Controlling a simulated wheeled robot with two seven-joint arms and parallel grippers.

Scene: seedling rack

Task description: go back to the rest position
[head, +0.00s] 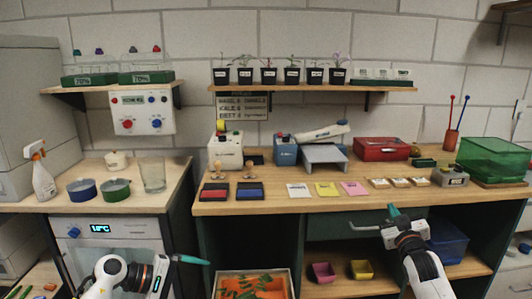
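My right gripper (375,220) is in front of the bench's front edge, right of the middle. Its fingers look spread apart, with nothing seen between them; one teal fingertip points up. My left gripper (185,262) is low at the left, in front of the cabinet with the temperature display. One teal finger points right; the other finger does not show clearly, so its opening cannot be told. Nothing is seen held in either gripper.
The long wooden bench (240,207) carries a red case (381,149), coloured cards and a green bin (492,160). A crate (252,272) stands below it. Pink (322,272) and yellow (362,270) pots sit on the lower shelf near my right arm. Seedling pots line the wall shelf.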

